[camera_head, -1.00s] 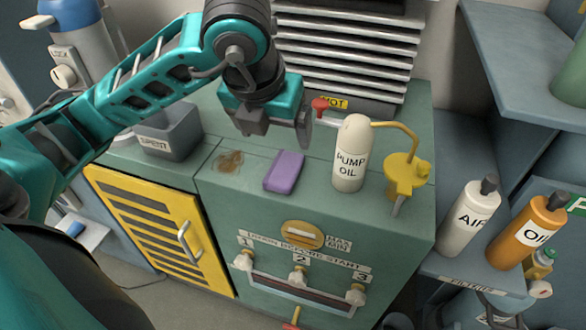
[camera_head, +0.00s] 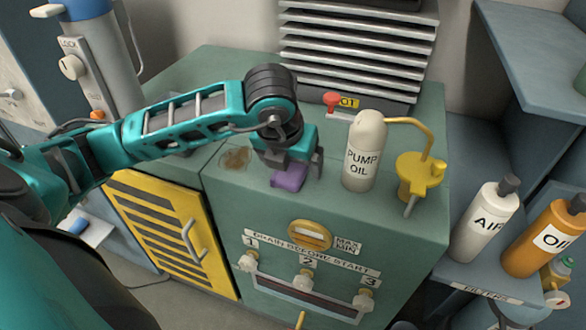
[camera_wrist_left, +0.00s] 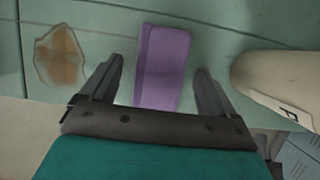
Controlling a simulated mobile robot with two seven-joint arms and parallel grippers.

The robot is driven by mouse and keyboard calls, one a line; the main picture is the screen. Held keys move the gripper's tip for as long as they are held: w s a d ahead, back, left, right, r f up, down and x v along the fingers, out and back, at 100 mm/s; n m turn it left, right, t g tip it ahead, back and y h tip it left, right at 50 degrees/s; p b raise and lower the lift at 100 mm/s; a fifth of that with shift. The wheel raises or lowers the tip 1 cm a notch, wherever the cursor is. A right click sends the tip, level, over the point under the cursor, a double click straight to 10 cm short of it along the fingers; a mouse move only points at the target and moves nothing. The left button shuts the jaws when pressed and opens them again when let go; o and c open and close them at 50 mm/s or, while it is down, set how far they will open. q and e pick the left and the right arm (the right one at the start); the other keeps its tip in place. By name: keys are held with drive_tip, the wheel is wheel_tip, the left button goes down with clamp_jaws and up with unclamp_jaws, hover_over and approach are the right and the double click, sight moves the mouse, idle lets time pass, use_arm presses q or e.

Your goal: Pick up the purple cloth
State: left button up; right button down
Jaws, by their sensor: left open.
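The purple cloth (camera_head: 290,180) lies folded as a flat block on the green cabinet top, partly hidden by my left gripper in the head view. My left gripper (camera_head: 300,172) is over it, pointing down. In the left wrist view the cloth (camera_wrist_left: 163,65) lies between the two open fingers of the left gripper (camera_wrist_left: 158,85), with a gap on each side. The fingers do not appear to touch it. My right gripper is not in view.
The white pump oil bottle (camera_head: 364,150) stands close to the right of the gripper; a yellow oil can (camera_head: 418,178) is beyond it. A brown stain (camera_head: 235,158) marks the top at left. A red-handled valve (camera_head: 331,101) is behind.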

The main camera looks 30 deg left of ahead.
sight(292, 166)
use_arm(q)
drive_tip(key=shift+f, duration=0.1)
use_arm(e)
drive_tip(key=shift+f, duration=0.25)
use_arm(q)
drive_tip(key=c, duration=1.1)
drive_tip(key=shift+c, duration=0.2)
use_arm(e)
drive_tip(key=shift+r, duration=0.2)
